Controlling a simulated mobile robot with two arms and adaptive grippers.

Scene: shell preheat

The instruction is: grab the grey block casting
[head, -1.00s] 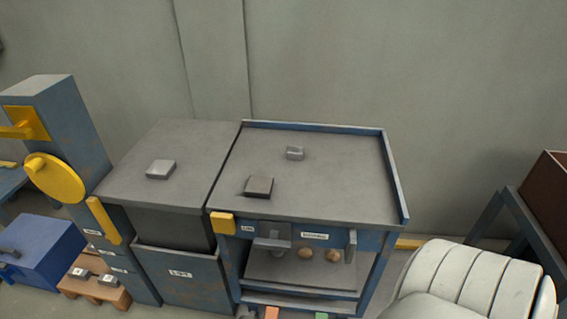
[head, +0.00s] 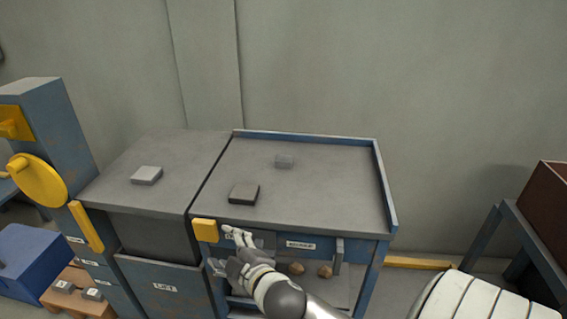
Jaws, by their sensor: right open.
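A light grey flat block (head: 146,176) lies on the left worktop. My right gripper (head: 219,248) is open and empty in front of the bench, by its front left corner, below the worktop's edge and apart from the blocks. My left gripper is out of view.
The right worktop (head: 325,205) has a raised blue rim at the back and right. A yellow block-shaped part (head: 205,230) sits on its front left corner. Round brown pieces (head: 325,271) lie on the shelf below. A blue column (head: 50,125) with a yellow wheel stands at left.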

